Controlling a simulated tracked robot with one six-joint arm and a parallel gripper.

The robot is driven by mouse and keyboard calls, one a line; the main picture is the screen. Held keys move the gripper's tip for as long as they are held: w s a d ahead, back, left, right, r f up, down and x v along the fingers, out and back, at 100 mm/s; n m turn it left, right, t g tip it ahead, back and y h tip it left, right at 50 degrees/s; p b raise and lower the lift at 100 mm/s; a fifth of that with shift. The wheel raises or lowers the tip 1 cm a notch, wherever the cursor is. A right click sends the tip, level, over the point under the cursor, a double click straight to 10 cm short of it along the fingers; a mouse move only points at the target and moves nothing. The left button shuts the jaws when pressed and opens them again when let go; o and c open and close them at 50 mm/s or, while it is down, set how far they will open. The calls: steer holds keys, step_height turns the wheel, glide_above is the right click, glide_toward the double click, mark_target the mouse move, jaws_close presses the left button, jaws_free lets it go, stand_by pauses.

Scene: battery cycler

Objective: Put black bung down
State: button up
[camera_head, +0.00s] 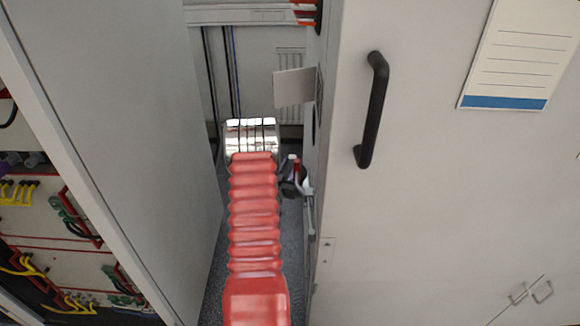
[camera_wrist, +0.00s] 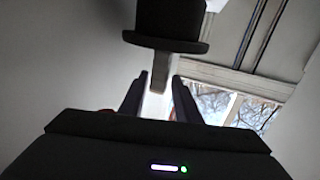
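The black bung (camera_wrist: 172,24) shows at the top of the wrist view, a dark cylinder with a wider flange and a grey tab (camera_wrist: 160,72) below it. My gripper (camera_wrist: 160,82) is just under the flange, with its two dark fingers on either side of the tab. A narrow gap seems to show on each side of the tab, so the fingers look open. I cannot tell what the bung's upper end rests against. In the head view my red-sleeved arm hides much of the gripper, and I cannot make out the bung.
A tall grey cabinet door (camera_head: 430,190) with a black handle (camera_head: 373,110) stands close on the right. A grey panel (camera_head: 125,130) stands on the left, beside racks with yellow cables (camera_head: 20,190). A narrow strip of floor (camera_head: 213,285) lies between them.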

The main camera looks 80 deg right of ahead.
steer(key=shift+r, duration=0.2)
steer(key=w+a, duration=0.1)
steer(key=a, duration=1.1)
stand_by(0.7)
